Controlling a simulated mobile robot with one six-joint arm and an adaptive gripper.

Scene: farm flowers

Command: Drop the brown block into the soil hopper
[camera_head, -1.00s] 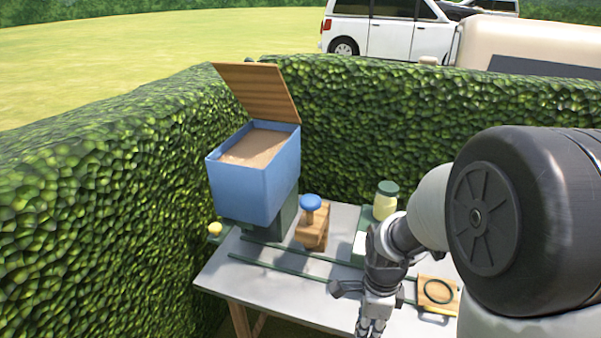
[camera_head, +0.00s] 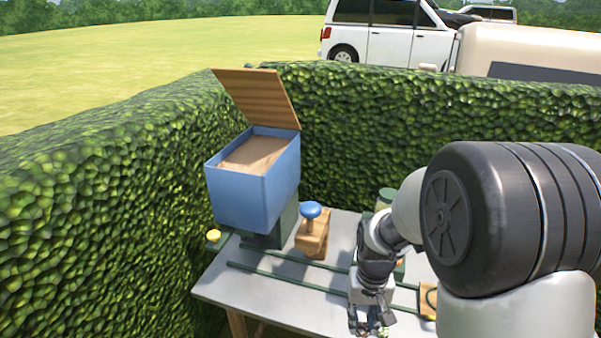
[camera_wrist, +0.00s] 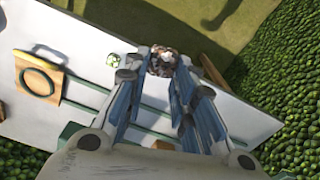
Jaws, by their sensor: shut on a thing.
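My gripper (camera_head: 366,326) is low over the front edge of the table in the head view. In the wrist view its fingers (camera_wrist: 163,72) are shut on a brown speckled block (camera_wrist: 162,60), held at the fingertips. The block is hard to make out in the head view. The soil hopper (camera_head: 238,199) is a blue box on a green stand at the table's back left. Its wooden lid (camera_head: 262,98) is tilted up, and brown soil (camera_head: 254,153) fills the box. The gripper is well to the right of the hopper and below its rim.
A wooden stand with a blue knob (camera_head: 311,211) stands beside the hopper. Green rails (camera_head: 290,280) run along the grey table (camera_head: 218,288). A yellow knob (camera_head: 213,236) is at the left. A wooden plate with a ring (camera_wrist: 38,80) and a white-green piece (camera_wrist: 113,60) lie on the table. Hedges (camera_head: 375,125) enclose the back and left.

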